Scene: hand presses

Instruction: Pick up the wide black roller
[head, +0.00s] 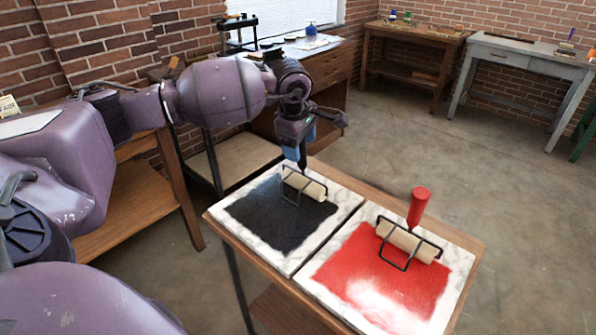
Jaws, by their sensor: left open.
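The wide black roller (305,184) has a cream cylinder, a black wire frame and a dark handle pointing up. It rests on the black ink patch (262,212) of the left marble slab (347,192). My left gripper (300,142) points down right above it, with blue fingertips apart. The top of the handle is at the fingertips and partly hidden by them. I cannot tell whether it stands between them. The jaws are open and not closed on the roller. My right gripper is not in view.
A red-handled roller (407,243) lies on the red ink patch (365,275) of the right slab (458,263). Both slabs sit on a small wooden table (462,236). Behind stand a wooden cabinet (335,65), a wooden bench (412,43) and a grey table (520,52). The floor to the right is clear.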

